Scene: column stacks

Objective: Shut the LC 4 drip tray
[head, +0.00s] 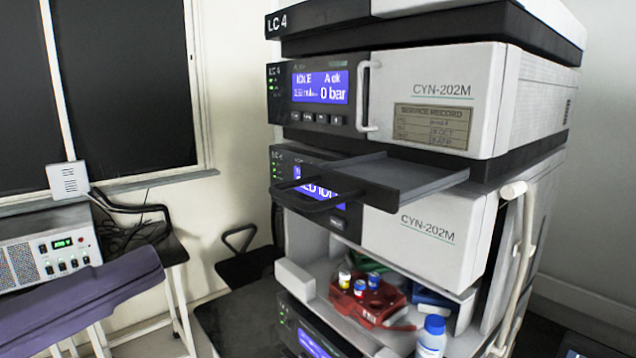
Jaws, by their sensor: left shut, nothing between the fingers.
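The LC 4 drip tray (424,182) is a flat grey tray with a dark front and a black loop handle (318,202). It stands pulled out from the stack between two CYN-202M modules, above the lower display. My right gripper is not in view.
The upper module (430,75) has a white door handle (367,97) above the tray. Below, an open shelf holds a red rack (370,303) with small vials and a blue-capped bottle (432,338). A white rail (524,240) runs down the right side. Black chairs stand left.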

